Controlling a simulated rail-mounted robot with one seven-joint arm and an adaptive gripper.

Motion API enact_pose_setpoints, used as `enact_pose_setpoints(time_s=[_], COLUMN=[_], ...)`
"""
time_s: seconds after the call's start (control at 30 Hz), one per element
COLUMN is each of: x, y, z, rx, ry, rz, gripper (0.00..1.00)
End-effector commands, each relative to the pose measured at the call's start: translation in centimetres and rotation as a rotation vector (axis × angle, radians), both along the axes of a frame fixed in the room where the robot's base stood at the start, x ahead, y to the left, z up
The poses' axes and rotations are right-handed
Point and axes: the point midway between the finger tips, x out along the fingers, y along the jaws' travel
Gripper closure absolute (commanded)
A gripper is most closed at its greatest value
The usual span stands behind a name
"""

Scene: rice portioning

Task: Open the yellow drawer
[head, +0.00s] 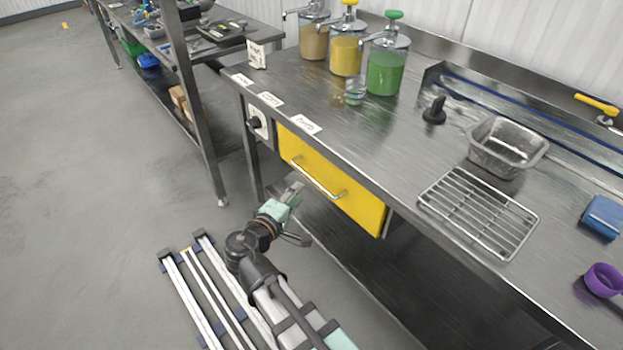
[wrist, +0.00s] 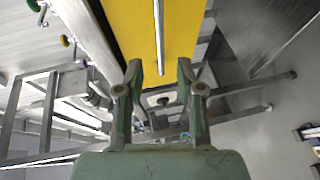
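The yellow drawer (head: 330,186) sits under the front edge of the steel counter, and its front looks flush and closed. A silver bar handle (head: 318,180) runs across its front. The drawer front (wrist: 185,30) and the handle (wrist: 159,40) also show in the wrist view, with the handle pointing toward the gap between my fingers. My gripper (head: 297,190) is in front of and below the drawer's left part, apart from the handle.
The counter (head: 385,135) holds sauce pump jars (head: 346,55), a steel pan (head: 506,147), a wire rack (head: 478,212), a blue sponge (head: 603,217) and a purple cup (head: 603,281). A lower shelf (head: 350,265) lies under the drawer. Open floor (head: 90,180) is at left.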

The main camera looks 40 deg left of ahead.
Motion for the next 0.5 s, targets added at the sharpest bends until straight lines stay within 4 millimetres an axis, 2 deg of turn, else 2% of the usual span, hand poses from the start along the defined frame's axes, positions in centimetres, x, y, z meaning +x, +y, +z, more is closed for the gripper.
enact_pose_setpoints(time_s=[0.03,0.2,0.5], x=[1.2,4.4,8.0], y=[0.3,0.8,1.3], z=[-0.2,-0.8,-1.5], rx=[-0.001,-0.001,0.000], ry=[0.000,0.000,0.000], rz=[-0.003,-0.003,-0.001], gripper=[0.63,0.63,0.63])
